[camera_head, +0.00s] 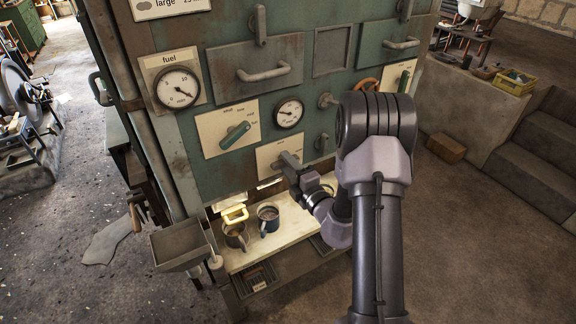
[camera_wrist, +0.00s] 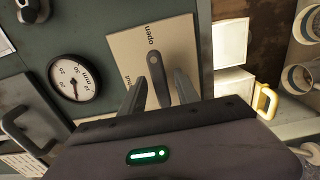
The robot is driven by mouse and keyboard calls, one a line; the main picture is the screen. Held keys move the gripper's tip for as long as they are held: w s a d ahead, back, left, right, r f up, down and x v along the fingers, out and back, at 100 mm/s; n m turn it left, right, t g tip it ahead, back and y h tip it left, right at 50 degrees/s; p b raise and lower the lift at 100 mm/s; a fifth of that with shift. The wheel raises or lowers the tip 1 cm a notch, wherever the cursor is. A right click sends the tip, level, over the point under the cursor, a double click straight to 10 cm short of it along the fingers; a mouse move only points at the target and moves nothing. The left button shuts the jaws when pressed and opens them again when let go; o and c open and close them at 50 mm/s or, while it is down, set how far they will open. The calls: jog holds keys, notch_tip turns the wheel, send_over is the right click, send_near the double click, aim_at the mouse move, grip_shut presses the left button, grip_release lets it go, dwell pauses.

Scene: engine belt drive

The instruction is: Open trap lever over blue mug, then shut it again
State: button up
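The trap lever is a grey bar (camera_wrist: 157,82) on a cream plate (camera_wrist: 124,47) marked "open", with a second, partly hidden word that looks like "shut". It also shows on the green panel in the head view (camera_head: 288,159). My gripper (camera_wrist: 158,92) is open, one finger on each side of the lever, with gaps visible. In the head view my gripper (camera_head: 296,172) is at the lever and partly covers it. A bluish-grey mug (camera_head: 268,219) stands on the lit shelf below; a greyer mug (camera_head: 236,236) stands left of it.
Nearby on the panel are a green-handled lever (camera_head: 235,135), a fuel gauge (camera_head: 177,88) and a smaller gauge (camera_head: 289,112). A metal tray (camera_head: 180,245) juts out at the shelf's left.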

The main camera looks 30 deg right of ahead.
grip_shut()
jog(key=shift+n, duration=0.3)
jog(key=shift+n+b, duration=2.65)
jog(key=shift+n, duration=5.95)
jog(key=shift+o, duration=0.9)
grip_release()
